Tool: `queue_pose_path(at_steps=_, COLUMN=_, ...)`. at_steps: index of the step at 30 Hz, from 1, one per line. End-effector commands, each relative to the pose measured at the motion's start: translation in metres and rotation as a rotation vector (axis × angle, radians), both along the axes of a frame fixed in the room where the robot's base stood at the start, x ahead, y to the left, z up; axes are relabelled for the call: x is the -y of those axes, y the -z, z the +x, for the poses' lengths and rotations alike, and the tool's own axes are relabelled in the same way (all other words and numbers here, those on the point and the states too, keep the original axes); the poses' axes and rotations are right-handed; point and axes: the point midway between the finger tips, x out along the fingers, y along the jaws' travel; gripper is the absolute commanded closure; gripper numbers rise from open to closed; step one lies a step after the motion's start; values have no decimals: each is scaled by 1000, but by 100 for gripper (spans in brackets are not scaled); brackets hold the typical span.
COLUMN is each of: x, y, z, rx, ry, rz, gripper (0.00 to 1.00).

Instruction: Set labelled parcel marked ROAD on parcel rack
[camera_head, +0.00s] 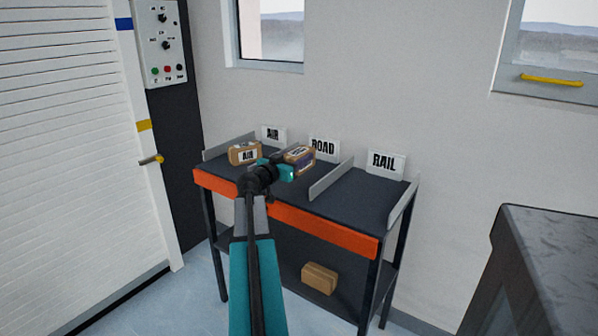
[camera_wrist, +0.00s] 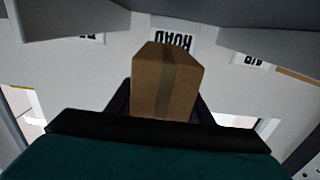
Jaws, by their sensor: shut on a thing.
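My gripper (camera_head: 287,165) is over the rack's middle lane, shut on a brown cardboard parcel (camera_head: 299,157). The parcel shows a dark blue marking in the head view; I cannot read its label. In the wrist view the held parcel (camera_wrist: 165,85), with a tape strip down it, sits between the dark fingers (camera_wrist: 163,108). The parcel rack (camera_head: 345,196) has a dark top with lanes signed AIR, ROAD and RAIL. The ROAD sign (camera_head: 324,148) stands behind the held parcel and appears upside down in the wrist view (camera_wrist: 173,42). I cannot tell whether the parcel touches the rack top.
A parcel marked AIR (camera_head: 244,153) sits in the left lane. A grey divider (camera_head: 331,180) separates the middle lane from the empty RAIL lane. A plain brown box (camera_head: 320,278) lies on the lower shelf. A dark-topped unit (camera_head: 550,245) stands at right.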

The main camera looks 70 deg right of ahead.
Motion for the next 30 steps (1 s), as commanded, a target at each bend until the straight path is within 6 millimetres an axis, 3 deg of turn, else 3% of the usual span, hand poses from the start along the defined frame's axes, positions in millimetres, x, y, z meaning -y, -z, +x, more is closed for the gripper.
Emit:
queue_pose_path(at_steps=4, x=0, y=11, z=0, rx=-1, ry=0, rz=-1, gripper=84)
queue_pose_path(at_steps=16, x=0, y=15, z=0, rx=0, ry=0, rz=-1, gripper=84)
queue_pose_path(at_steps=25, x=0, y=44, z=0, rx=-1, ry=0, rz=0, gripper=84)
queue_pose_path(at_steps=30, x=0, y=51, z=0, rx=1, ry=-1, rz=-1, gripper=84)
